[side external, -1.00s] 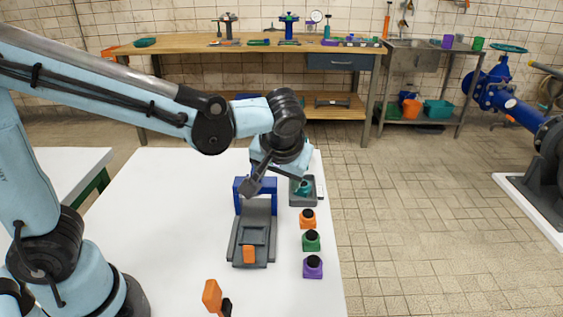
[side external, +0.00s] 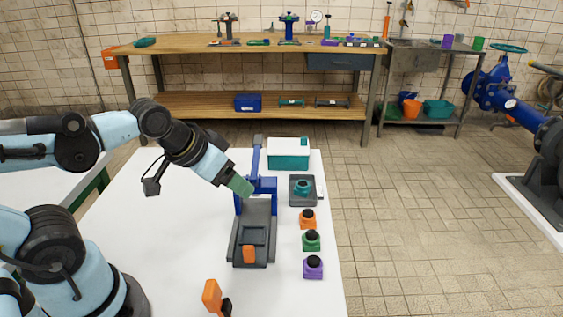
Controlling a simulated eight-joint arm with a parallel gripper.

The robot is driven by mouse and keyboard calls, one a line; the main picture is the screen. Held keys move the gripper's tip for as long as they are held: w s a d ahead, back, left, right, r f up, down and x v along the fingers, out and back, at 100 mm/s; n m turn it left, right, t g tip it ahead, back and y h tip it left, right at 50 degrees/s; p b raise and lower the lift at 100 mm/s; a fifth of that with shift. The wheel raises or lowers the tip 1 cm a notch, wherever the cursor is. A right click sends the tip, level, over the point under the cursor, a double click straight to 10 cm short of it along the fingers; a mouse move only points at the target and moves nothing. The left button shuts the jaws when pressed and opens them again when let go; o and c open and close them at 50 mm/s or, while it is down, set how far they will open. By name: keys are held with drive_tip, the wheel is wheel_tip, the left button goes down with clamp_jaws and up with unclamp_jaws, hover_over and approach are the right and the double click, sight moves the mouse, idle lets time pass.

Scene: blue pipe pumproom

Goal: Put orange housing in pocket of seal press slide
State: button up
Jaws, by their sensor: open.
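The orange housing (side external: 308,220), with a black top, stands upright on the white table, right of the seal press. The seal press has a blue frame (side external: 264,186) with a raised lever. Its grey slide (side external: 254,220) reaches toward the front, with a square pocket (side external: 255,236) that looks empty and an orange tab (side external: 249,254) at its front end. My gripper (side external: 243,188) is at the left of the blue frame, in front of it or overlapping it in the picture. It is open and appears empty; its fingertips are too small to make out. It is well apart from the orange housing.
A green housing (side external: 311,241) and a purple housing (side external: 313,267) stand in front of the orange one. A grey tray (side external: 294,201) holds a teal housing (side external: 302,187). A teal-and-white box (side external: 288,160) stands behind. An orange-and-black object (side external: 212,296) is at the front.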

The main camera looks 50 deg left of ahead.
drive_tip(key=w+d+n+g+y, duration=0.3)
drive_tip(key=w+d, duration=0.1)
drive_tip(key=w, duration=0.1)
drive_tip(key=n+y, duration=0.8)
drive_tip(key=n, duration=0.3)
approach(308, 212)
drive_tip(key=shift+a+f, duration=0.9)
drive_tip(key=shift+f, duration=0.1)
drive_tip(key=shift+m+t, duration=0.3)
drive_tip(key=shift+w+r+x, duration=0.15)
drive_tip(key=shift+x, duration=1.2)
drive_tip(key=shift+w+r+x, duration=0.1)
drive_tip(key=shift+w+x, duration=0.05)
drive_tip(key=shift+x, duration=1.2)
clamp_jaws()
drive_tip(key=shift+r, duration=0.1)
